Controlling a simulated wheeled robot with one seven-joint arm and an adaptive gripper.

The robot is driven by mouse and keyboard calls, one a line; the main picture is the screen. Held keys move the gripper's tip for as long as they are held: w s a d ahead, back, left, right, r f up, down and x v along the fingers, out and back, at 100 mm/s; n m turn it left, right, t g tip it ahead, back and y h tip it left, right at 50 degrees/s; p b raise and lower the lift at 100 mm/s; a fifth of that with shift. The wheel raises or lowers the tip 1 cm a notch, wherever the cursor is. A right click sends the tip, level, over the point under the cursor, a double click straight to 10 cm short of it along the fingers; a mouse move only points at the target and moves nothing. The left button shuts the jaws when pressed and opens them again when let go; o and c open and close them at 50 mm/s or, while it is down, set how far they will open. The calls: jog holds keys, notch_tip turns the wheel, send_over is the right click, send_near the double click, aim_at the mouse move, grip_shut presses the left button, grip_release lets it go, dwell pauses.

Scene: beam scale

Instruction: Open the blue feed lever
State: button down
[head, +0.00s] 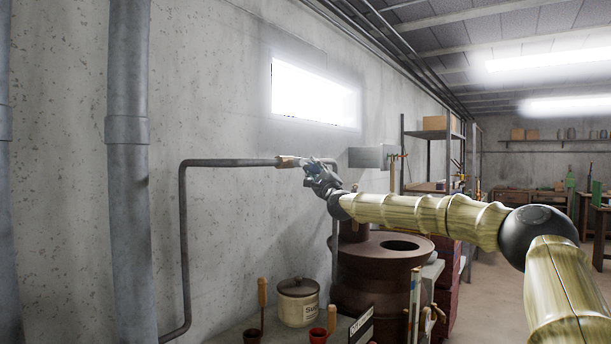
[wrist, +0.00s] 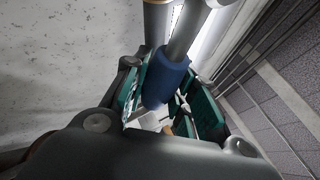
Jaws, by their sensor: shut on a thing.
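The blue feed lever (wrist: 168,80) shows in the wrist view as a thick blue sleeve on a grey rod. It lies between the green-padded fingers of my gripper (wrist: 166,104), which is shut on it. In the head view my gripper (head: 318,173) is up at the wall, at the right end of the horizontal pipe (head: 230,163), beside a brass-coloured fitting (head: 288,161). The lever is hard to make out there, because my gripper covers it. How far the lever is turned cannot be told.
Below my gripper stands a brown drum-like vessel (head: 375,272) with a round opening. A lidded crock (head: 298,302) and small red pots stand on the bench to its left. A grey box (head: 369,157) is on the wall behind. Metal shelving (head: 448,165) stands further right.

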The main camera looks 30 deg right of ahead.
dwell(0.4)
jog(key=c, duration=1.1)
grip_release()
jog(key=shift+c, duration=0.2)
jog(key=d+v, duration=0.1)
jog(key=v, duration=1.1)
jog(key=shift+a, duration=0.4)
